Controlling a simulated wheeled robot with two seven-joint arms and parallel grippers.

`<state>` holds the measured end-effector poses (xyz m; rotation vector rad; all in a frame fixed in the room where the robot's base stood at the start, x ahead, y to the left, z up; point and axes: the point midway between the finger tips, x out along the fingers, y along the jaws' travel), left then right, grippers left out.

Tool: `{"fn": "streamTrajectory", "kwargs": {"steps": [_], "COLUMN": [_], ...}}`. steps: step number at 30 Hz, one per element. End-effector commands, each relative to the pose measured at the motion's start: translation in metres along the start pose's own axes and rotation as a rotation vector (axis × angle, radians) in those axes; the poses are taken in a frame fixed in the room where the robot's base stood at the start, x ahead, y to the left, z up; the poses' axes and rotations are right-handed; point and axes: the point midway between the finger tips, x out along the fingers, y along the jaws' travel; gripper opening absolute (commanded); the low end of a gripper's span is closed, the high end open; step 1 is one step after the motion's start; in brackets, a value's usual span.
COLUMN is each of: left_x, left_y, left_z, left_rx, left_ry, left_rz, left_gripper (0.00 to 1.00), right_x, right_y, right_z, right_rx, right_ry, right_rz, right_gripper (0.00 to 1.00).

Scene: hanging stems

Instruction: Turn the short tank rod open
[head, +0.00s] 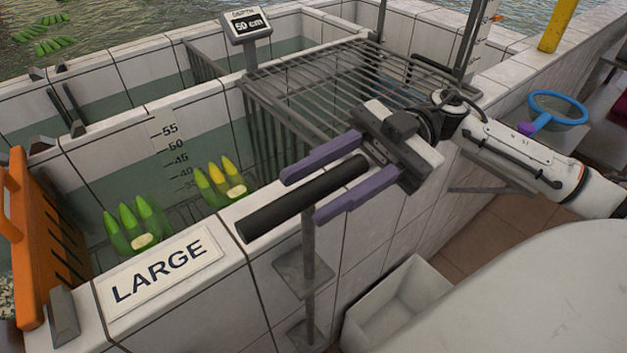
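A thick black rod (290,203) lies slanted over the tiled tank wall, beside the LARGE label. A thin grey upright post (308,255) with plates shows below it, outside the wall. Which rod is the short tank rod is not marked. My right gripper (306,195) comes in from the right with purple fingers spread, one on each side of the black rod. The rod's upper right end is near the palm. A gap shows between the upper finger and the rod; I cannot tell whether the lower finger touches it. My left gripper is not in view.
The tank (200,262) holds green bananas (135,225) and yellow-green bananas (222,182). A metal rack (330,80), a depth display (246,25) and an orange slatted panel (45,235) stand around it. A blue net (558,107) and white bin (395,305) are at right.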

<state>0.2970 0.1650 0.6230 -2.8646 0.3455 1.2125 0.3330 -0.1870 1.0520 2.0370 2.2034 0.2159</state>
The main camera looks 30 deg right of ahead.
Motion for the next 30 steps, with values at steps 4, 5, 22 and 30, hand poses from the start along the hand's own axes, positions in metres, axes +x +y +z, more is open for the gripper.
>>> {"fn": "streamTrajectory", "kwargs": {"steps": [4,5,22,30], "left_x": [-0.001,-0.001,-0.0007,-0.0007], "left_y": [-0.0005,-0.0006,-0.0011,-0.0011], "left_z": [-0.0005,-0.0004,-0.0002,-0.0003], "left_rx": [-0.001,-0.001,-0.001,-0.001], "left_ry": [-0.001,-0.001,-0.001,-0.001], "left_rz": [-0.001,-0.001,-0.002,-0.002], "left_gripper": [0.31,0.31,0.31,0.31], "right_x": [0.0101,0.0108,0.0112,0.0113], "right_y": [0.0,0.0001,0.0,0.0002], "right_z": [-0.0008,-0.0006,0.0,0.0], "right_rx": [-0.002,-0.002,0.0,-0.001], "right_ry": [0.0,0.0,0.0,0.004], "right_rz": [0.0,0.0,0.0,-0.018], "right_gripper": [0.39,0.39,0.0,0.0]}}
